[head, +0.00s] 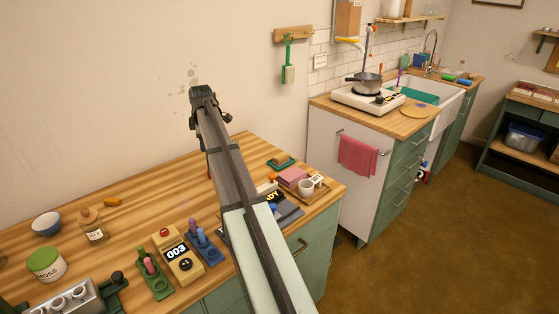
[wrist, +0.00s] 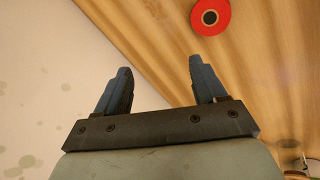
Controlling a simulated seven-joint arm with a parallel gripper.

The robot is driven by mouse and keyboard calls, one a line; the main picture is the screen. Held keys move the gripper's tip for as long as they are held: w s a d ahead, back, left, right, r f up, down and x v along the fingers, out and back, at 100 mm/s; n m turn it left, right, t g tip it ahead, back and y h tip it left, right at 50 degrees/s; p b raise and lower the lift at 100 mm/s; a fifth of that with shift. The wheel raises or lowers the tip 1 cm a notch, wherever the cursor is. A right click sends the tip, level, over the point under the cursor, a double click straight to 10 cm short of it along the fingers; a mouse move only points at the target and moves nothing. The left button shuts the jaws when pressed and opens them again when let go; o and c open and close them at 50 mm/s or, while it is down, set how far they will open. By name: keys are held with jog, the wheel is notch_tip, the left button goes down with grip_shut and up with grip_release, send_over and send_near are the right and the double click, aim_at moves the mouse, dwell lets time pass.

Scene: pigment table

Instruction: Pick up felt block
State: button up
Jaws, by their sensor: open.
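I cannot tell for certain which thing is the felt block. A small block with a brownish top and green base (head: 281,161) lies near the table's back right edge in the head view, right of my arm, and may be it. My gripper (wrist: 158,72) is open and empty in the wrist view, its two dark fingers wide apart. In the head view its dark end (head: 206,96) is raised high over the table's back edge, left of that block and apart from it. My arm hides part of the table.
The wooden table (head: 150,185) has free room at its back left. A pink block (head: 293,177) and a white cup (head: 306,187) stand at the right. A red disc (wrist: 210,16) shows in the wrist view.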

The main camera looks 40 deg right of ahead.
aim_at(281, 156)
jog(key=s+d+r+n+g+h, duration=0.1)
jog(key=s+d+n+g+h, duration=0.15)
jog(key=s+d, duration=0.6)
jog(key=s+d+r+n+g+h, duration=0.1)
jog(key=s+d+r+n+g, duration=0.15)
jog(key=s+d, duration=0.6)
jog(key=shift+n+t, duration=0.4)
jog(key=x, duration=0.5)
jog(key=w+x, duration=0.1)
jog(key=x, duration=0.4)
jog(key=w+d+x, duration=0.1)
jog(key=x, duration=0.4)
jog(key=shift+r, duration=0.2)
jog(key=c, duration=1.1)
jog(key=shift+r, duration=0.1)
jog(key=shift+c, duration=0.2)
